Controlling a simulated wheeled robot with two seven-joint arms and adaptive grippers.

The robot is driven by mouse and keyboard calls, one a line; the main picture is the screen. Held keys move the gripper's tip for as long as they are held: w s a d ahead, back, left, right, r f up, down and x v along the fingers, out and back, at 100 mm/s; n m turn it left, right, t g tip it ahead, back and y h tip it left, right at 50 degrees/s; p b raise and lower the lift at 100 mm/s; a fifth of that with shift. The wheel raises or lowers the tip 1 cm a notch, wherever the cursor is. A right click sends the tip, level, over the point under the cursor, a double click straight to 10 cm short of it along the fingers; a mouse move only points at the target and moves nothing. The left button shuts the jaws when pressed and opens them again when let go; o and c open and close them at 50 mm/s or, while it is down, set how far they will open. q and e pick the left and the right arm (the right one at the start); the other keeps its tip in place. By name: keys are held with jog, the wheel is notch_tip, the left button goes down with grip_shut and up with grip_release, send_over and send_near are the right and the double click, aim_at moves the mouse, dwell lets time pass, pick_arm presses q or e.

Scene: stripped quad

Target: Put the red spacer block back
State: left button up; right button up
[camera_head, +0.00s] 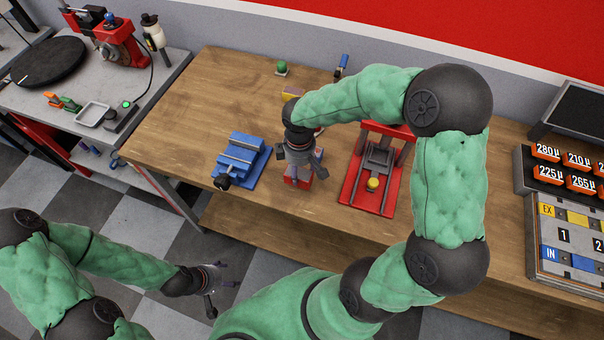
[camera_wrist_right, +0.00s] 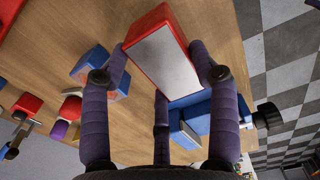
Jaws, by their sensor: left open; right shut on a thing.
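The red spacer block (camera_wrist_right: 163,50), with a pale grey broad face, is between the fingers of my right gripper (camera_wrist_right: 160,62) in the wrist view. The gripper is shut on it. In the head view my right gripper (camera_head: 301,165) points down over the bench between the blue vise and the red press, and the red block (camera_head: 297,183) shows below its fingers. I cannot tell whether the block touches the bench. My left gripper (camera_head: 220,284) is open and empty, low in front of the bench, over the floor.
The blue vise (camera_head: 240,158) stands just left of my right gripper; the red press (camera_head: 356,190) stands to its right. Bare wood (camera_head: 190,120) lies left of the vise.

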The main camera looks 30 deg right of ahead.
aim_at(302, 174)
jog(key=shift+w+d+f, duration=0.1)
jog(key=shift+d+f, duration=0.15)
jog(key=shift+f, duration=0.05)
jog(key=shift+w+d+f+b, duration=0.15)
jog(key=shift+f+b, duration=0.15)
jog(key=shift+f, duration=0.65)
jog(key=shift+d+f+b, duration=0.1)
jog(key=shift+f+b, duration=0.15)
jog(key=shift+f, duration=0.65)
jog(key=shift+f, duration=0.1)
jog(key=o, duration=1.6)
notch_tip(302, 174, up, 12)
jog(key=p, duration=0.2)
jog(key=shift+p, duration=0.35)
